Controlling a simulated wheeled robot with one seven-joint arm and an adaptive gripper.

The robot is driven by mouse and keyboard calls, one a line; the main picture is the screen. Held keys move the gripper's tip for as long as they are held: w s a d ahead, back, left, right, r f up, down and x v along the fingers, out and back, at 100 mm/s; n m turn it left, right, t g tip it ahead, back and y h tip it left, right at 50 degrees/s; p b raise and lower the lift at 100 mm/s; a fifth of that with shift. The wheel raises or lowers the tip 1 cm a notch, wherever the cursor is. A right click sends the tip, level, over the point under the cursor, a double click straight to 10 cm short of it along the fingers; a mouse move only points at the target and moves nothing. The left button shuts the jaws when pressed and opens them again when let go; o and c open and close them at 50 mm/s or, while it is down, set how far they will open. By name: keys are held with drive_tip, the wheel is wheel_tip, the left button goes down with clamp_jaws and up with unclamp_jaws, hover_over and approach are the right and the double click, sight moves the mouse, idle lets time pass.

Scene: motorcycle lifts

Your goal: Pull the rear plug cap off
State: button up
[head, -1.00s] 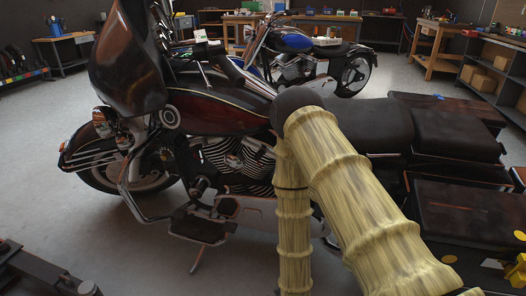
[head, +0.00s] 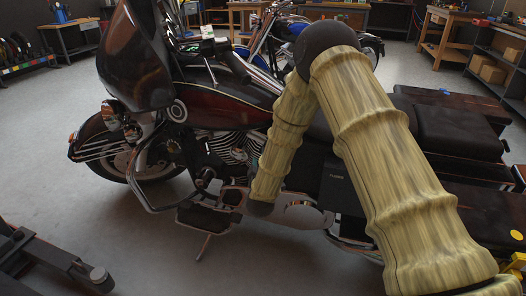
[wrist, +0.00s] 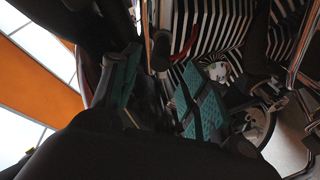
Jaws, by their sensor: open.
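In the wrist view my gripper (wrist: 162,65) is open, its two teal-padded fingers apart. Just beyond the fingertips, between them in the picture, is a small dark cylinder with a rounded end (wrist: 161,48); I cannot tell whether it is the rear plug cap. A red lead shows beside it, in front of striped engine fins (wrist: 212,25). No contact with the fingers is clear. In the head view the dark red motorcycle (head: 235,104) stands side-on with its finned engine (head: 228,145). My forearm hides part of the engine there, and my fingers cannot be made out.
Chrome pipes and engine parts (wrist: 265,95) crowd the right of the wrist view. The motorcycle's seat (head: 455,135) and side case are close to my arm. A dark lift part (head: 50,262) lies at lower left. A blue motorcycle (head: 370,42) and workbenches stand behind. Grey floor is open at left.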

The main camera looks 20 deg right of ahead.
drive_tip(key=shift+b+x, duration=0.6)
drive_tip(key=shift+x, duration=2.9)
